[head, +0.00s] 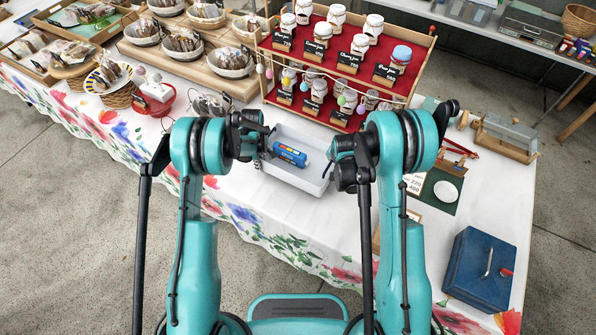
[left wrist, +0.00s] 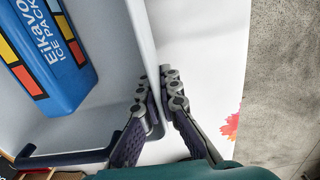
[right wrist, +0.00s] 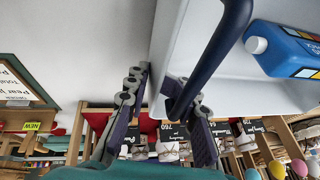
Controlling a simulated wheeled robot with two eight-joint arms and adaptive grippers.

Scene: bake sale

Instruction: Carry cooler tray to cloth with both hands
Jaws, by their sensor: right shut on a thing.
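The cooler tray (head: 303,183) is an open white tray with dark handles. It is in front of the jar stand, over the white floral cloth (head: 255,195). I cannot tell whether it touches the cloth. A blue ice pack (head: 290,155) lies inside it. My left gripper (head: 266,148) is at its left wall; the left wrist view shows the fingers (left wrist: 157,90) close on both sides of the wall (left wrist: 140,30). My right gripper (head: 335,163) is shut on the opposite wall; the right wrist view shows its fingers (right wrist: 160,90) straddling it beside the handle (right wrist: 225,45).
The jar stand (head: 340,88) is close behind the tray. Baskets of baked goods (head: 232,62) and a red scale (head: 153,97) are to the left. A blue cash box (head: 480,268) and a small sign with a white disc (head: 445,191) are to the right. Cloth in front is bare.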

